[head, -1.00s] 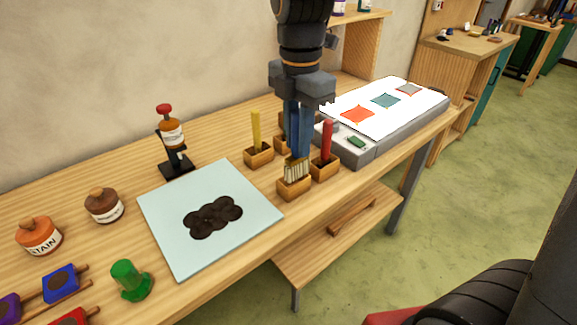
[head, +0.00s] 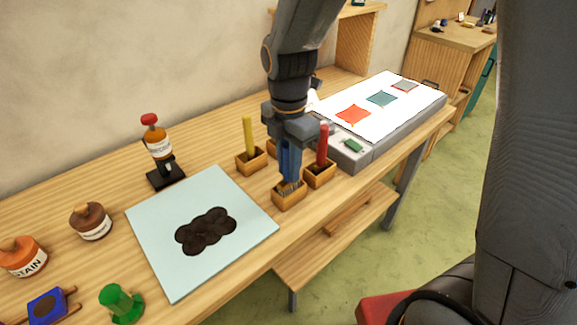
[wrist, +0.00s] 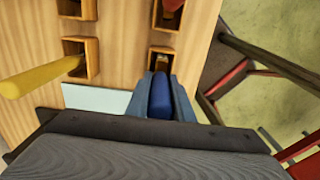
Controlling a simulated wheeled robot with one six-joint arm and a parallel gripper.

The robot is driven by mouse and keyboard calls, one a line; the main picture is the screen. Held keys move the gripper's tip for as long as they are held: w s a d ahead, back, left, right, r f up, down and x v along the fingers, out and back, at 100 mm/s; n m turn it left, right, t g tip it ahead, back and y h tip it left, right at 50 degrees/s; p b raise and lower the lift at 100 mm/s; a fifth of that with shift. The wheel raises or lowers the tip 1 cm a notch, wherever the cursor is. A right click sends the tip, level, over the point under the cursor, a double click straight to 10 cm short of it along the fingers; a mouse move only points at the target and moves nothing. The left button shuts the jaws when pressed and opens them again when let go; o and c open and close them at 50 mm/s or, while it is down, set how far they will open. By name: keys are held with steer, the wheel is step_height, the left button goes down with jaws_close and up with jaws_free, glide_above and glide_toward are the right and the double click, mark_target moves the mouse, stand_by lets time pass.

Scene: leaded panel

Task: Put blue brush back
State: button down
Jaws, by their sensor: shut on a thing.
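The blue brush (head: 290,163) stands upright with its handle between the fingers of my gripper (head: 289,160). Its pale bristles reach down into the small front wooden holder (head: 288,199), and their lower ends are hidden by its walls. I cannot tell whether they touch its floor. In the wrist view the blue handle (wrist: 160,96) lies between the two fingers (wrist: 161,92), right beside the opening of the holder (wrist: 164,51). My gripper is shut on the handle.
A yellow brush (head: 248,137) and a red brush (head: 322,147) stand in neighbouring holders close by. A pale glass sheet (head: 165,275) with a dark patch lies to the left. A light box (head: 372,148) is at right. Bottles and a green stamp-like piece (head: 121,303) stand left.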

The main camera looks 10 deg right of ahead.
steer(key=shift+f, duration=0.3)
steer(key=shift+f, duration=0.1)
steer(key=c, duration=1.6)
jaws_free()
steer(key=shift+o, duration=0.2)
step_height(320, 180, up, 12)
steer(key=shift+r+b, duration=0.15)
steer(key=shift+b, duration=0.9)
steer(key=s+d+f+m, duration=0.3)
steer(key=d+f+m, duration=0.3)
steer(key=m, duration=0.6)
steer(key=s+d+f+m+t, duration=0.1)
steer(key=s+d+f+m, duration=0.3)
steer(key=m, duration=0.8)
steer(key=shift+s+d+f+m, duration=0.35)
steer(key=shift+d+f, duration=0.9)
steer(key=shift+f, duration=0.5)
